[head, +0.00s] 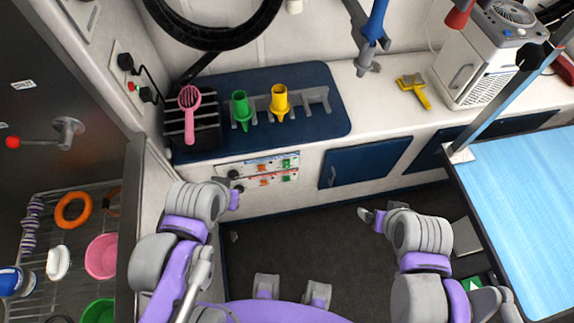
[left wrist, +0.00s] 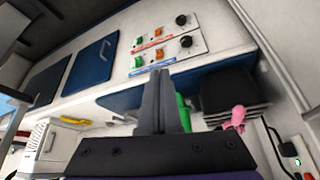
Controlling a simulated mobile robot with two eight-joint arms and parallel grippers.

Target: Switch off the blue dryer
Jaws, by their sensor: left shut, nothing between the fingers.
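A white control panel (head: 220,170) is on the front of the counter, with a blue-labelled row above a red-labelled row. Each row has a green switch, an orange switch and a dark knob. In the left wrist view the panel (left wrist: 172,48) appears upside down, so the blue-labelled row is nearer my fingers. Whether its switches are on or off is unclear. The blue dryer nozzle (head: 376,20) hangs above the counter. My left gripper (head: 237,191) is near the panel's knob end, shut and empty; its fingers also show in the left wrist view (left wrist: 158,85). My right gripper (head: 365,213) is low over the floor, away from the panel.
A blue mat (head: 330,122) on the counter carries a rack with green (head: 241,108) and yellow (head: 280,102) nozzles. A pink brush (head: 189,105) lies on a black ribbed box. A red nozzle (head: 459,14) hangs at right. A blue-topped table (head: 530,200) stands at right.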

